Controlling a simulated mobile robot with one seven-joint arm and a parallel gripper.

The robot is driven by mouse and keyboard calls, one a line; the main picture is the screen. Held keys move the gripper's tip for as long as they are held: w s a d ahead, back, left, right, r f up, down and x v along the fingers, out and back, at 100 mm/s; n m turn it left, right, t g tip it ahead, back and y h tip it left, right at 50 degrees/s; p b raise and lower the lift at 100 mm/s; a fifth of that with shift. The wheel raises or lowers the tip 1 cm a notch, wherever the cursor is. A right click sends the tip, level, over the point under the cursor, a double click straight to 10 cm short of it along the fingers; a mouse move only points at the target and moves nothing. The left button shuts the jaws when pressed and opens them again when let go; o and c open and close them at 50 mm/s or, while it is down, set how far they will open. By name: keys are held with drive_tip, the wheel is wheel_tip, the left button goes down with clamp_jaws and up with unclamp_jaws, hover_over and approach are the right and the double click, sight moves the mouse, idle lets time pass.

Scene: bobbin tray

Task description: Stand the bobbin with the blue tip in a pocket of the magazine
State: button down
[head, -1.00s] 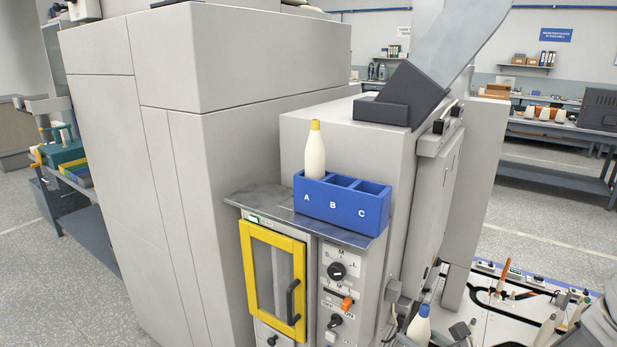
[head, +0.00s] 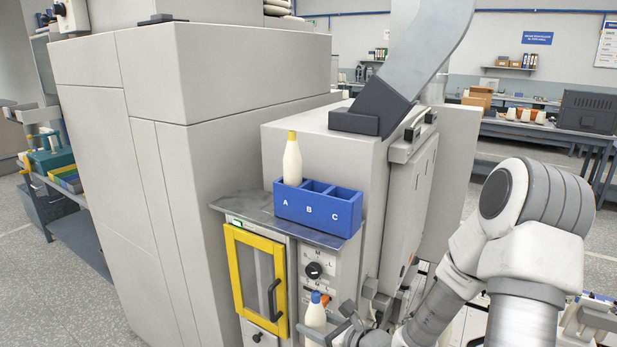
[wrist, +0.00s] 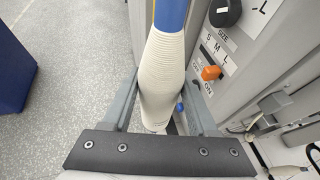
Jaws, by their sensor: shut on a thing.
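The bobbin with the blue tip (head: 315,312) is cream coloured and stands roughly upright in my gripper (head: 338,330), low in front of the machine's control panel. In the wrist view my gripper (wrist: 160,115) is shut on this bobbin (wrist: 163,75), its fingers on both sides of the body. The blue magazine (head: 317,216) sits on a metal shelf, above and behind the held bobbin, with three pockets marked A, B and C. A yellow-tipped bobbin (head: 292,160) stands in pocket A. Pockets B and C look empty.
The metal shelf (head: 240,206) juts out under the magazine. Below it are a yellow-framed door (head: 233,270) with a dark handle and a control panel with knobs (head: 313,269). A grey chute (head: 420,60) rises behind the magazine. Tall cabinets stand left.

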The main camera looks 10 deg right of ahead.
sight(316, 307)
drive_tip(key=r+p, duration=0.1)
drive_tip(key=r, duration=0.1)
drive_tip(key=r+p, duration=0.2)
drive_tip(key=a+r+p, duration=0.1)
drive_tip(key=r, duration=0.1)
drive_tip(key=shift+r+p, duration=0.2)
drive_tip(key=shift+p, duration=0.2)
drive_tip(key=shift+a+f+b, duration=0.1)
drive_tip(key=shift+f+b, duration=0.2)
drive_tip(key=shift+f, duration=0.1)
drive_tip(key=shift+r, duration=0.1)
